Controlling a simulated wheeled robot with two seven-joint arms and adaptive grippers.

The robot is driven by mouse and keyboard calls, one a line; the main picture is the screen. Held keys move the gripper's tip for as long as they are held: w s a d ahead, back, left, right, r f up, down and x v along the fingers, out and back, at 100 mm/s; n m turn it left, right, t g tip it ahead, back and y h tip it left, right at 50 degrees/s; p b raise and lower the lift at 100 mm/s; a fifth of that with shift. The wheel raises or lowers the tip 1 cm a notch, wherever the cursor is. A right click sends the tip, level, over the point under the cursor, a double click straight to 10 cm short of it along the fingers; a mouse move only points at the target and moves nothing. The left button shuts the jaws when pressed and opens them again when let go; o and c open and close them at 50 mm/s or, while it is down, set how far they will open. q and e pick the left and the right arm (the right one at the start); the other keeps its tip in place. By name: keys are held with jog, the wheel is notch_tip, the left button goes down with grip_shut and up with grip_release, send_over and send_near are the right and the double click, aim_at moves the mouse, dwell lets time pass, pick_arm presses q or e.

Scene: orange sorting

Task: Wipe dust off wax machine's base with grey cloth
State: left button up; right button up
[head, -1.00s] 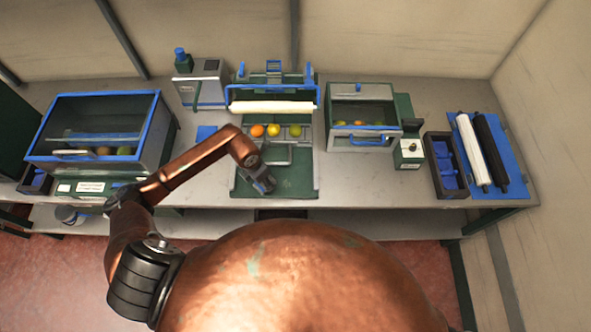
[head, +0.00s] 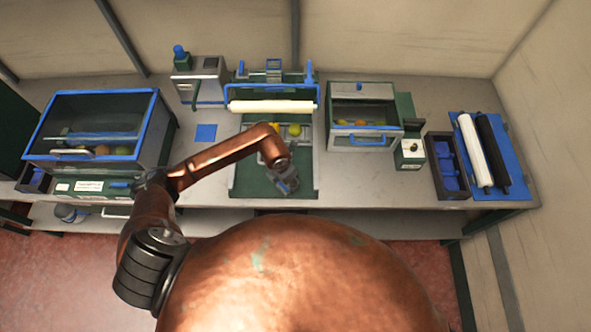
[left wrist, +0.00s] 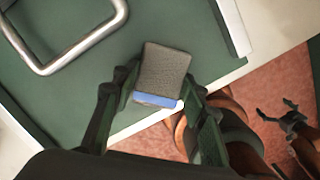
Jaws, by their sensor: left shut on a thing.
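The wax machine, with its white roller (head: 272,106), stands at the middle of the table. Its flat green base (head: 243,183) reaches toward the front edge; it fills much of the left wrist view (left wrist: 60,115). My left gripper (head: 287,187) is over the right front part of this base. In the left wrist view it is shut on the grey cloth (left wrist: 164,68), a small pad with a blue strip along one edge. I cannot tell whether the pad touches the base. No dust can be made out. A dark, pronged shape at the right, probably my right gripper (left wrist: 285,120), hangs low over the floor.
A metal loop handle (left wrist: 70,50) stands on the base. Glass-fronted boxes stand left (head: 95,120) and right (head: 360,115). A blue square (head: 206,132) lies left of the machine.

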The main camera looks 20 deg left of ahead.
pick_arm(q)
jog(key=shift+w+d, duration=0.2)
jog(key=shift+d, duration=0.6)
jog(key=r, duration=0.1)
jog(key=r+p, duration=0.1)
jog(key=r, duration=0.1)
jog(key=shift+w+d+r+p, duration=0.15)
jog(key=shift+d+p, duration=0.15)
jog(key=shift+r+p, duration=1.35)
jog(key=shift+r, duration=1.05)
